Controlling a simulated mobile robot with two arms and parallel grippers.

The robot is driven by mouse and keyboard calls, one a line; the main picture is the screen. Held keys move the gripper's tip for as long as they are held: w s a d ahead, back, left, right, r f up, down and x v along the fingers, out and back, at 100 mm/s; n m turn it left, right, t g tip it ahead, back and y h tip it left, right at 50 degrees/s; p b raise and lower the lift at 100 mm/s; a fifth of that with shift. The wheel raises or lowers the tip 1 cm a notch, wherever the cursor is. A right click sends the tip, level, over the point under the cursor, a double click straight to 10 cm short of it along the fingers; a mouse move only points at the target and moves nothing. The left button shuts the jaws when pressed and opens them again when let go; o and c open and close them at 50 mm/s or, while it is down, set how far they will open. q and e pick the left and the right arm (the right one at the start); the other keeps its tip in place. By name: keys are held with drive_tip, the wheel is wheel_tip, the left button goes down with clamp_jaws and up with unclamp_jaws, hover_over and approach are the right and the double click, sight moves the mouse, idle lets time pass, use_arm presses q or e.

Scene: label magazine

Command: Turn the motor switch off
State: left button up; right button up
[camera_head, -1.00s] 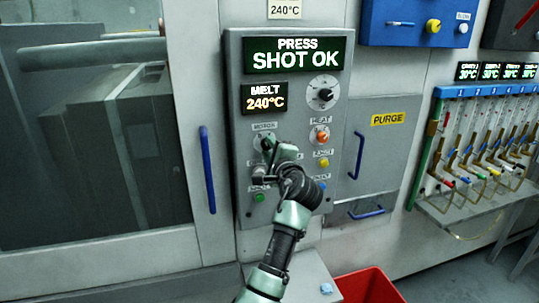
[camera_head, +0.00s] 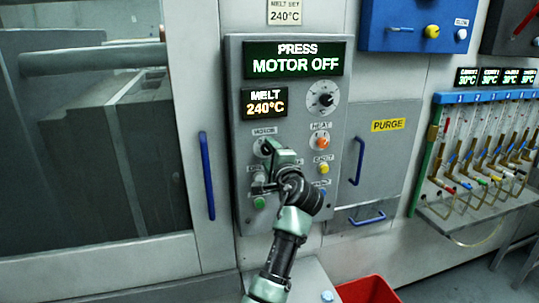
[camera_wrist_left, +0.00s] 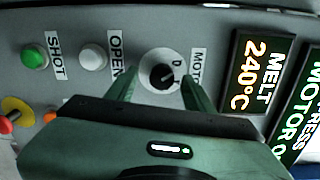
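The motor switch is a round black knob on a white dial, at the left of the grey control panel (camera_head: 237,90). In the left wrist view the motor switch (camera_wrist_left: 162,77) sits between my left gripper's two fingers, with gaps on both sides. In the head view the motor switch (camera_head: 261,147) is partly hidden by the gripper. My left gripper (camera_head: 271,152) is open in front of it; I cannot tell how near the tips are to the panel. The press display (camera_head: 295,60) reads "MOTOR OFF". My right gripper is not in view.
The melt display (camera_head: 265,102) reads 240°C. The orange heat knob (camera_head: 320,142), a yellow button (camera_head: 323,169) and a green button (camera_head: 259,202) are close by. A blue door handle (camera_head: 207,176) stands left of the panel. A red bin (camera_head: 368,290) is below.

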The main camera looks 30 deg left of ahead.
use_arm(q)
drive_tip(key=shift+r, duration=0.1)
drive_tip(key=b+v, duration=0.2)
drive_tip(key=v, duration=0.5)
drive_tip(key=shift+s+d+b, duration=0.25)
drive_tip(key=shift+d+b, duration=0.05)
drive_tip(key=shift+d, duration=0.05)
